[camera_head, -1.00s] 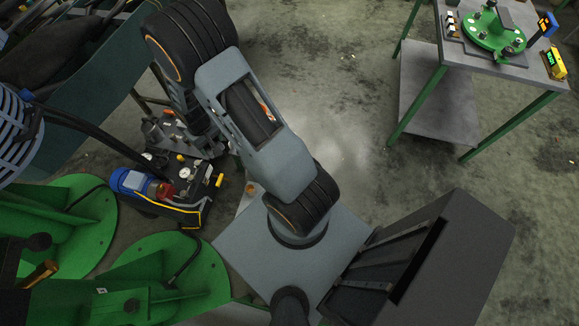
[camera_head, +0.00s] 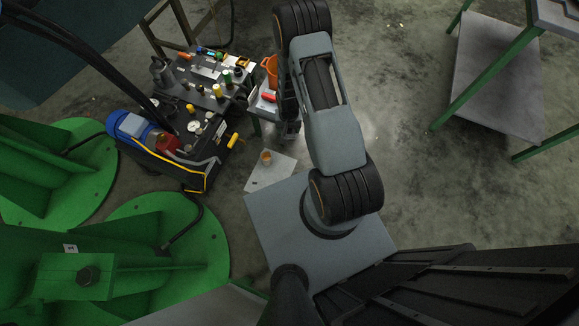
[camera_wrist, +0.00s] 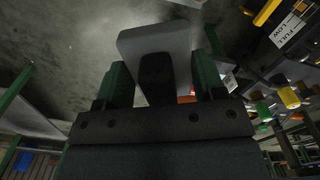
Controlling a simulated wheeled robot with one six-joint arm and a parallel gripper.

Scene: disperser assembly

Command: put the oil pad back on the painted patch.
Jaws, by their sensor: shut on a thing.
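My gripper (camera_wrist: 162,70) shows in the wrist view, with a green finger on each side. It is shut on a dark block with a pale grey slab at its far end, which I take to be the oil pad (camera_wrist: 153,40). The slab is held clear of the floor. In the head view my arm hides the gripper and the pad. A pale square (camera_head: 270,172) with a small orange cup-like thing on it lies on the floor; I cannot tell whether it is the painted patch.
A dark cart (camera_head: 205,85) with bottles and tools stands left of my arm. A small stand with an orange container (camera_head: 270,70) is beside it. Green round bases (camera_head: 165,235) fill the lower left. A green-legged table (camera_head: 490,70) is at right. Floor between is clear.

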